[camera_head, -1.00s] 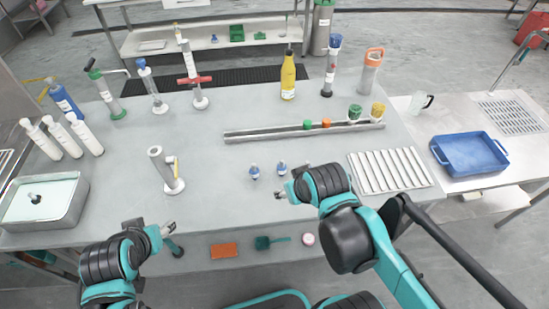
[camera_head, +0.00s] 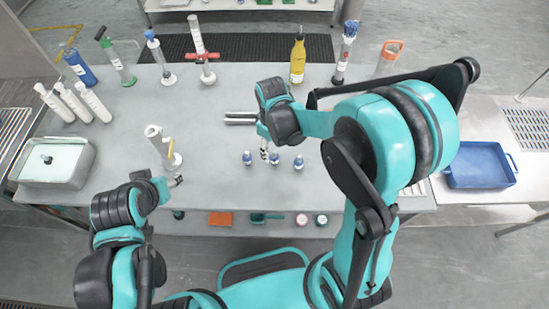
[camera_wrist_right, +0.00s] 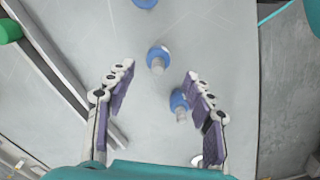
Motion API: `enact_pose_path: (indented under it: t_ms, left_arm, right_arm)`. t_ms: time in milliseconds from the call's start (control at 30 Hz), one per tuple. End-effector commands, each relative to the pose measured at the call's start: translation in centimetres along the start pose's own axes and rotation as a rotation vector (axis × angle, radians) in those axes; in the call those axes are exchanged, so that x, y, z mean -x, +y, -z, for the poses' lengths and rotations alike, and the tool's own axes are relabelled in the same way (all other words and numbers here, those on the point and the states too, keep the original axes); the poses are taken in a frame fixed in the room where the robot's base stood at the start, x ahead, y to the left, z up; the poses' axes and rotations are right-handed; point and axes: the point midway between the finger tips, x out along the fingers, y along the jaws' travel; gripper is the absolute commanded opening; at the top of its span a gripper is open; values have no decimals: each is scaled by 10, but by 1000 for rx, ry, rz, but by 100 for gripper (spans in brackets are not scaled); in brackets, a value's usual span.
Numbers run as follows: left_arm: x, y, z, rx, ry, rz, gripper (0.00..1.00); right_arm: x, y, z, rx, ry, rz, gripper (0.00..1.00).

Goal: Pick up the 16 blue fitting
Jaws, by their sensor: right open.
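Three small blue fittings stand on the grey bench: a left one (camera_head: 247,158), a middle one (camera_head: 274,159) and a right one (camera_head: 298,163). No size marking is readable, so I cannot tell which is the 16. My right gripper (camera_head: 264,150) points down between the left and middle fittings. In the right wrist view, my open gripper (camera_wrist_right: 157,74) has one blue fitting (camera_wrist_right: 157,57) between and slightly beyond its fingertips, another (camera_wrist_right: 180,102) beside the right finger, and a third (camera_wrist_right: 145,3) at the top edge. My left gripper (camera_head: 176,181) is near the front edge; its opening is unclear.
A metal rail (camera_head: 240,118) lies behind the fittings, partly hidden by my right arm. A white pipe stand (camera_head: 163,148) is left of them. Bottles and tools stand along the back. A blue tray (camera_head: 480,166) is far right.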

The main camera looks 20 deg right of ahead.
Motion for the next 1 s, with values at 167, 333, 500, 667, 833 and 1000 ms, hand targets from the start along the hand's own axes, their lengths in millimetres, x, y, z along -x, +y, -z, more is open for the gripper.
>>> enact_pose_path:
  t_ms: [167, 333, 500, 667, 833, 1000]
  left_arm:
    - [-9, 0, -7, 0, 0, 0, 51]
    - [-19, 0, -13, 0, 0, 0, 51]
    - [-19, 0, -13, 0, 0, 0, 51]
    - [-18, 0, -13, 0, 0, 0, 51]
    - [-18, 0, -13, 0, 0, 0, 51]
    - [-18, 0, -13, 0, 0, 0, 51]
  right_arm:
    - [-22, 3, -3, -1, 1, 0, 53]
    - [-48, 4, -4, 0, 1, -1, 53]
    - [-52, 4, -4, -1, 1, -1, 53]
    - [-51, 4, -4, -1, 1, -1, 37]
    - [-51, 4, -4, -1, 2, -1, 0]
    - [-51, 4, -4, -1, 2, -1, 0]
